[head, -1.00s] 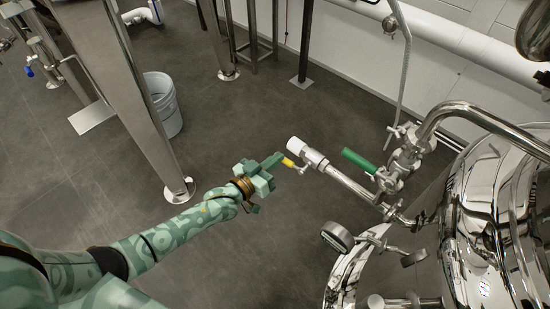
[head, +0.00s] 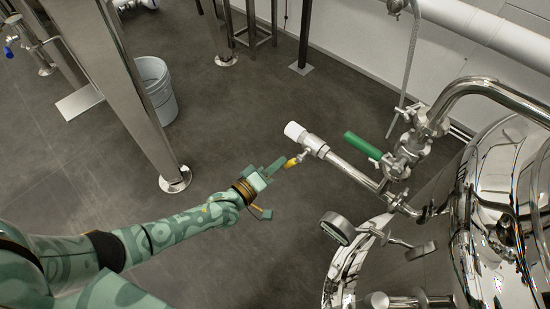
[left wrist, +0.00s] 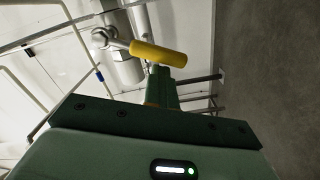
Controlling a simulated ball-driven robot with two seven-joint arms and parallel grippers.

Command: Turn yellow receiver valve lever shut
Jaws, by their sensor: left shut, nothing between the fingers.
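The yellow valve lever (head: 292,162) sticks out from a small valve on a steel pipe with a white end cap (head: 295,131). It points down and left in the head view. In the left wrist view the yellow lever (left wrist: 158,54) lies across the picture just beyond the fingers. My left gripper (head: 277,166) is shut and empty, its fingertips close to the lever's free end. In the left wrist view the gripper (left wrist: 162,82) has its fingertips near the lever; whether they touch it I cannot tell. My right gripper is not in view.
A green lever (head: 363,146) sits on another valve up the same pipe. A pressure gauge (head: 337,228) and a shiny steel tank (head: 505,190) stand at the right. A steel leg (head: 135,95) and a grey bucket (head: 157,90) are at the left. The floor between is clear.

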